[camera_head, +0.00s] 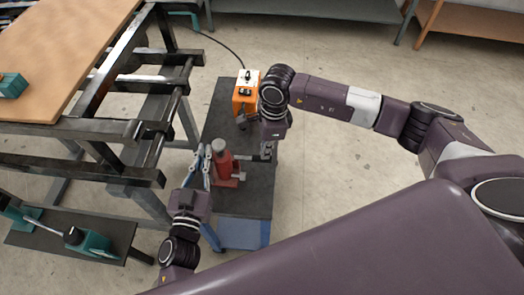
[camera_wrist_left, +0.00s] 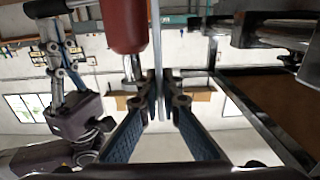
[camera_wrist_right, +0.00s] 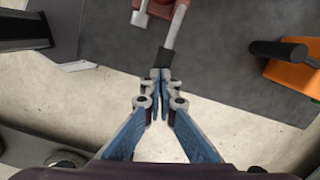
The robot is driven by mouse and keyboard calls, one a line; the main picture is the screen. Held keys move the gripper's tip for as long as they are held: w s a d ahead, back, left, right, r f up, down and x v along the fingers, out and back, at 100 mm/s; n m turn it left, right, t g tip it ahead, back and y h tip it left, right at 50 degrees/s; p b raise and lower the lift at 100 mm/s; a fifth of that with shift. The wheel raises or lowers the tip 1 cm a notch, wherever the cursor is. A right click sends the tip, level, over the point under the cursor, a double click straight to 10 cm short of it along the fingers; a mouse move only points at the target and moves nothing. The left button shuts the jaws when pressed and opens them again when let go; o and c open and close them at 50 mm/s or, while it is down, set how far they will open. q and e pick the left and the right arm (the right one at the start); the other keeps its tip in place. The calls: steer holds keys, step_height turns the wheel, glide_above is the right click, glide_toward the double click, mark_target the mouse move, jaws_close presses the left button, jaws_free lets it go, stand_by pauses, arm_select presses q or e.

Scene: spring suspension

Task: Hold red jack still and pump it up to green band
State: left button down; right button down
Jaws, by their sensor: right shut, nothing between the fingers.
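The red jack (camera_head: 224,163) stands upright on the dark mat, with a grey round top. Its red body shows at the top of the left wrist view (camera_wrist_left: 126,24). My left gripper (camera_head: 201,160) is beside the jack's left side; its fingers (camera_wrist_left: 161,88) are close together, with a thin grey strip between them. I cannot tell whether they grip it. The jack's lever ends in a black grip (camera_wrist_right: 165,58). My right gripper (camera_head: 267,149) is shut and empty, its fingertips (camera_wrist_right: 160,76) at the grip's end. I see no green band.
An orange and white box (camera_head: 246,92) with a cable stands behind the jack on the mat (camera_head: 259,205). A metal frame with a wooden top (camera_head: 60,50) stands at the left. A low shelf with green tools (camera_head: 88,240) is at the lower left. Open floor lies at the right.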

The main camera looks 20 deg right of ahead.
steer(key=shift+a+f, duration=0.15)
steer(key=shift+f, duration=0.4)
steer(key=shift+s+d+r, duration=0.1)
steer(key=shift+d+r, duration=0.1)
steer(key=shift+d, duration=0.4)
steer(key=shift+s+d+r, duration=0.1)
steer(key=shift+d+r, duration=0.1)
steer(key=shift+d, duration=0.4)
steer(key=shift+s+d, duration=0.1)
steer(key=shift+d, duration=0.3)
steer(key=shift+r, duration=0.1)
step_height(320, 180, up, 12)
steer(key=d, duration=0.1)
